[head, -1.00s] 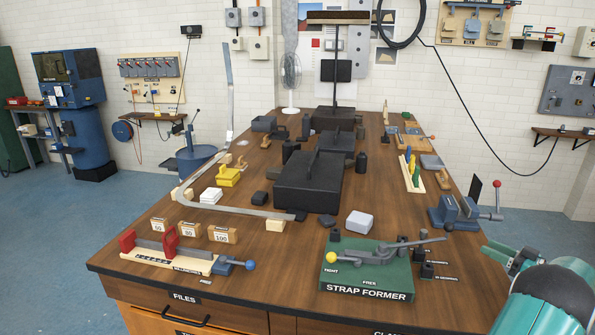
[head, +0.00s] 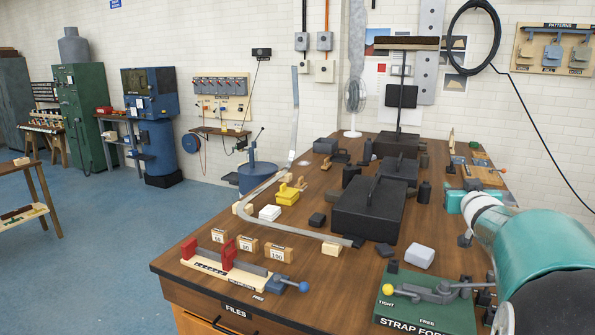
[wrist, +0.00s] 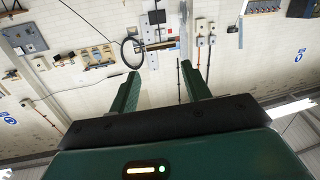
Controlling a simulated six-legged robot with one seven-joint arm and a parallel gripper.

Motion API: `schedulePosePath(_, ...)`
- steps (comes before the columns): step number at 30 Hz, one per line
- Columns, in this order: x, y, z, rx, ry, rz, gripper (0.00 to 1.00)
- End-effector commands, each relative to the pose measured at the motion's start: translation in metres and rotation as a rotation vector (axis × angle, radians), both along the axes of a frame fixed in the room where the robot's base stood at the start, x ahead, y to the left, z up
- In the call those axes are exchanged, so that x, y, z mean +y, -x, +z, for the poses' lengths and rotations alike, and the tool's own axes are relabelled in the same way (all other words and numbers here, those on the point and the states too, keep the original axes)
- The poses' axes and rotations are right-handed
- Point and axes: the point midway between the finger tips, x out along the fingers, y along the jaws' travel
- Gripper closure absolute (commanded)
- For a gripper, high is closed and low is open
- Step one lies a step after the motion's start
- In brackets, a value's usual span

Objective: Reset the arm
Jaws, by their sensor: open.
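My arm shows as teal and white links at the right of the head view, over the right side of the workbench (head: 300,285). My gripper (wrist: 160,88) shows in the wrist view with its two green fingers spread apart and nothing between them. Behind the fingers are the white brick wall and, upside down, wall boards and a black hoop (wrist: 133,53). In the head view I cannot make out the fingertips.
A red-clamped fixture (head: 235,270), numbered blocks (head: 248,244), a long metal strip (head: 290,231) and black boxes (head: 368,210) crowd the top. Blue floor (head: 90,260) is open at left.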

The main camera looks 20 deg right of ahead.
Motion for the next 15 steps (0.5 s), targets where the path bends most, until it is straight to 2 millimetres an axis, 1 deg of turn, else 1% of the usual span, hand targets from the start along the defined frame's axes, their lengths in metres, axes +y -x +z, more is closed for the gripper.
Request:
schedulePosePath(1,0.029,0.002,0.004,0.026,-0.018,-0.007,0.52)
schedulePosePath(2,0.044,0.004,0.004,0.048,-0.031,-0.015,0.52)
schedulePosePath(3,0.064,0.009,0.002,0.08,-0.05,-0.023,0.52)
schedulePosePath(5,0.096,0.017,-0.004,0.134,-0.08,-0.028,0.52)
schedulePosePath(6,0.117,0.024,-0.009,0.173,-0.102,-0.028,0.52)
schedulePosePath(8,0.149,0.037,-0.018,0.236,-0.132,-0.02,0.52)
schedulePosePath(9,0.17,0.047,-0.025,0.281,-0.153,-0.009,0.52)
schedulePosePath(11,0.203,0.064,-0.038,0.352,-0.184,0.013,0.52)
schedulePosePath(12,0.225,0.077,-0.047,0.402,-0.204,0.032,0.52)
schedulePosePath(14,0.257,0.098,-0.061,0.479,-0.23,0.068,0.52)
schedulePosePath(15,0.278,0.113,-0.071,0.534,-0.247,0.097,0.52)
